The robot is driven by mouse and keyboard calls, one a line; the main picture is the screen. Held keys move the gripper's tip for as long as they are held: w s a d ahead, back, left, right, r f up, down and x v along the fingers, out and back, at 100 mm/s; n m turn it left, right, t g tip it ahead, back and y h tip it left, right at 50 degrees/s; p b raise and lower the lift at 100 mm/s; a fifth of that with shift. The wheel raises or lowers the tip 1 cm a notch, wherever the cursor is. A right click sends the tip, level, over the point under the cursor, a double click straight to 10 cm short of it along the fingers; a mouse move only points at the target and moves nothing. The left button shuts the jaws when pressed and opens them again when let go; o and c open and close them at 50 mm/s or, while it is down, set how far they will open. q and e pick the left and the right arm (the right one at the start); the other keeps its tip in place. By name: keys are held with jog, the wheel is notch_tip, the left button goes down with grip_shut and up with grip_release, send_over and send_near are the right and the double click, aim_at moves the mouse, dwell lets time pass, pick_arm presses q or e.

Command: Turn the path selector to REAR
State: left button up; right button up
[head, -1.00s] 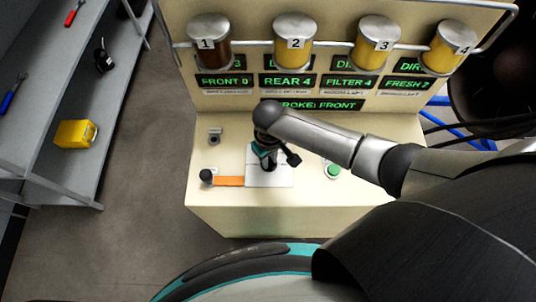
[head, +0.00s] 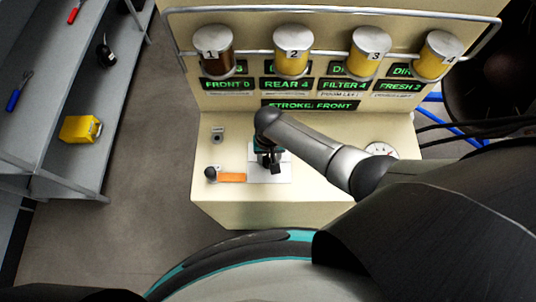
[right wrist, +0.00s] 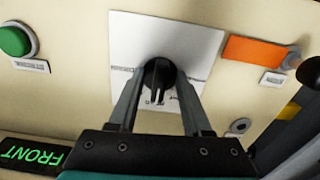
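The path selector is a round black knob with a narrow grip (right wrist: 158,78) on a white plate (right wrist: 205,50) in the right wrist view. In the head view the white plate (head: 284,172) shows, with the knob hidden behind my gripper. My right gripper (head: 268,165) points down over that plate. In the right wrist view its two fingers (right wrist: 159,90) are apart, one on each side of the knob. I cannot tell whether they touch it. The selector's set position is not readable. A display reads STROKE: FRONT (head: 310,105). My left gripper is not in view.
An orange bar (head: 232,177) with a black ball knob (head: 210,173) lies left of the plate. A green button (right wrist: 16,40) is on the other side. Several numbered jars (head: 292,50) hang above the displays. A grey shelf (head: 85,165) stands left, across open floor.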

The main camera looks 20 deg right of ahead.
aim_at(269, 158)
jog(key=shift+o, duration=1)
jog(key=shift+r, duration=0.15)
notch_tip(269, 158, up, 3)
jog(key=shift+f+p, duration=0.15)
jog(key=shift+p, duration=0.95)
jog(key=shift+r, duration=1.05)
